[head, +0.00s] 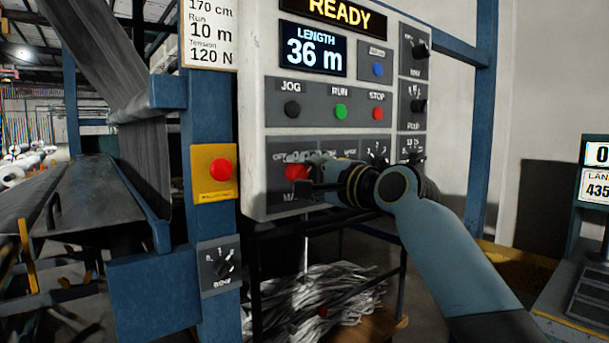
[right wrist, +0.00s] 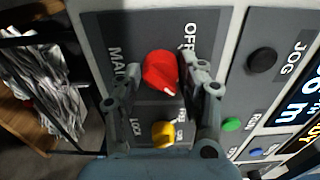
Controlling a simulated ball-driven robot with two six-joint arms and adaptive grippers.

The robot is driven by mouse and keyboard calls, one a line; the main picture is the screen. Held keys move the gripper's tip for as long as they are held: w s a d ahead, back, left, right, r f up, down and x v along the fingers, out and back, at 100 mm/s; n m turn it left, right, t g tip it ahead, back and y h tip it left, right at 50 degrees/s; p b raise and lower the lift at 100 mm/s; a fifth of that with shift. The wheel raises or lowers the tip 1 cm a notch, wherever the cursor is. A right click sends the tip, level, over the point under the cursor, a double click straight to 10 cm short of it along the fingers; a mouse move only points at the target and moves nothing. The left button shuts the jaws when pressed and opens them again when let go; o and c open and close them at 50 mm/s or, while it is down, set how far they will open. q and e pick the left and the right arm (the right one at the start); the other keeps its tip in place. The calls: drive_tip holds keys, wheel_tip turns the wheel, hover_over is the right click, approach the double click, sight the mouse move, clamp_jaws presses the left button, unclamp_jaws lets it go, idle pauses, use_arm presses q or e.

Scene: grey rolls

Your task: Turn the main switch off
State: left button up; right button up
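The main switch is a red knob (head: 297,172) (right wrist: 160,70) on a dark plate at the lower left of the control panel. In the right wrist view, OFF stands at the plate's upper right and MAIN along its left. A pale mark on the knob's lower edge points down and slightly right, away from OFF. My right gripper (head: 300,174) (right wrist: 163,66) is open, with one finger on each side of the knob. Gaps show between fingers and knob in the wrist view; contact cannot be told. The fingers partly hide the plate. My left gripper is not in view.
A yellow knob (right wrist: 163,132) marked LOCK sits beside the main switch. Black JOG (head: 292,109), green RUN (head: 341,111) and red STOP (head: 378,113) buttons are above. A red button on a yellow box (head: 214,173) is on the blue post to the left.

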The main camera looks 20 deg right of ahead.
drive_tip(key=c, duration=0.7)
drive_tip(key=shift+o, duration=0.2)
drive_tip(key=shift+n, duration=0.3)
drive_tip(key=n, duration=0.2)
drive_tip(key=shift+n, duration=0.3)
drive_tip(key=n, duration=0.3)
drive_tip(key=shift+f+n, duration=0.1)
drive_tip(key=shift+n, duration=0.2)
drive_tip(key=n+b, duration=0.1)
drive_tip(key=n, duration=0.4)
drive_tip(key=shift+n, duration=0.3)
drive_tip(key=n+b, duration=0.2)
drive_tip(key=n, duration=0.3)
drive_tip(key=shift+n, duration=0.4)
